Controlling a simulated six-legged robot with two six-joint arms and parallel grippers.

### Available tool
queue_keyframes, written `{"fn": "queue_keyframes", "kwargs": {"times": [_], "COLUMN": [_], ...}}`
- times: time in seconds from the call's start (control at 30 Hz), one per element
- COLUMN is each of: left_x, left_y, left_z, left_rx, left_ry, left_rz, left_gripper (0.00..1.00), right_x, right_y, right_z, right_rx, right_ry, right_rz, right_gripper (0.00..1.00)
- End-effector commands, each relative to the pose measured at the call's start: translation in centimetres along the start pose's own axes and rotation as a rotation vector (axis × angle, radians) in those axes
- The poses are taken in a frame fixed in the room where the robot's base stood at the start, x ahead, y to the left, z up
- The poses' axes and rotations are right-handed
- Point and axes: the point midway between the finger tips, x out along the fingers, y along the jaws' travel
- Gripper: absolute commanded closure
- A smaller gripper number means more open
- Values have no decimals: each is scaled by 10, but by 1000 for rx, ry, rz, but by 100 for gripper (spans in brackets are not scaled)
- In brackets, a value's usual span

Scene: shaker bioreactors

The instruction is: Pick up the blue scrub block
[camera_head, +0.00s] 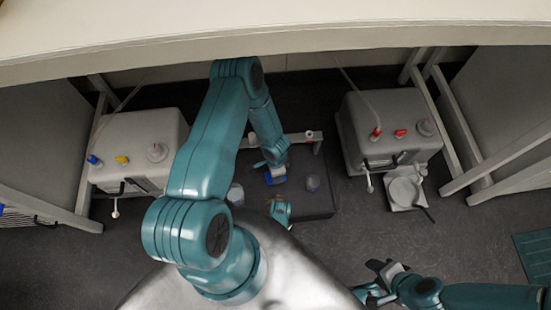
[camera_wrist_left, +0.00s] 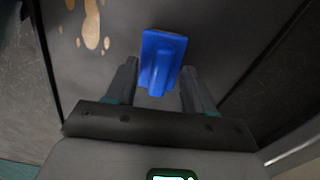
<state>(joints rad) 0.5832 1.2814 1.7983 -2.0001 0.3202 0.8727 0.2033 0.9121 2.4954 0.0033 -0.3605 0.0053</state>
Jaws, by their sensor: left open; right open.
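The blue scrub block (camera_wrist_left: 163,60) lies on a dark surface in the left wrist view, with a raised ridge along its middle. My left gripper (camera_wrist_left: 160,66) is open, with one finger on each side of the block's near end. A gap shows between each finger and the block, and I cannot tell the height of the fingers above the surface. In the head view the block (camera_head: 275,176) shows as a small blue patch, partly hidden by my left arm. My right gripper (camera_head: 368,281) is open and empty at the lower right, well away from the block.
Brown stains (camera_wrist_left: 92,25) mark the dark surface beside the block. White machines stand at left (camera_head: 137,145) and right (camera_head: 385,125). A pale shelf edge (camera_head: 300,40) crosses the top.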

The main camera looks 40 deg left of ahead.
Motion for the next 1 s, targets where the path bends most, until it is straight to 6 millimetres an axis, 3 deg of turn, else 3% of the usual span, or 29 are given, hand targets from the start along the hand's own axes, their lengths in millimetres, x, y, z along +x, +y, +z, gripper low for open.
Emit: {"fn": "queue_keyframes", "kwargs": {"times": [0.03,0.2,0.53,0.9,1.0], "left_x": [-1,-1,-6,-81,-94], "left_y": [0,0,0,0,0], "left_z": [0,0,0,0,0], "left_rx": [0,0,0,0,0], "left_ry": [0,0,0,1,0], "left_rz": [0,0,0,-1,0], "left_gripper": [47,100,100,100,100], "right_x": [0,0,-3,-30,-33], "right_y": [0,0,-1,-15,-16], "right_z": [0,0,1,9,10], "right_rx": [0,0,-1,-14,-18], "right_ry": [0,0,-2,-27,-30], "right_rz": [0,0,0,-2,-2], "right_gripper": [55,55,55,55,55]}}
